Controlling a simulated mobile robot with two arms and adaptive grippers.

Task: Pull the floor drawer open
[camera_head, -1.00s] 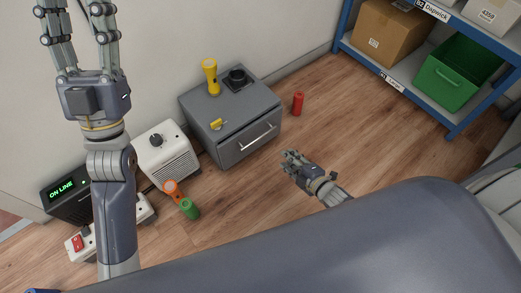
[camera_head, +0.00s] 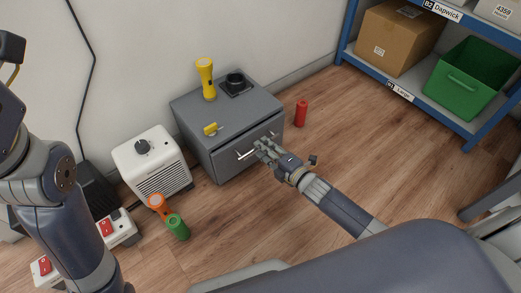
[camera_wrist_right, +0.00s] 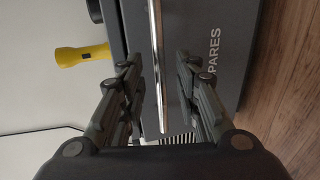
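The grey floor drawer unit (camera_head: 230,160) stands against the wall in the head view. Its front bears a metal bar handle (camera_head: 247,153). The drawer looks shut or nearly so. My right gripper (camera_head: 262,146) is at the right part of the handle. In the right wrist view the handle (camera_wrist_right: 157,60) runs between the two open fingers (camera_wrist_right: 158,78), with a gap visible on both sides; the drawer front (camera_wrist_right: 205,50) with the word SPARES lies behind. My left arm is at the left edge of the head view; its fingers are out of frame.

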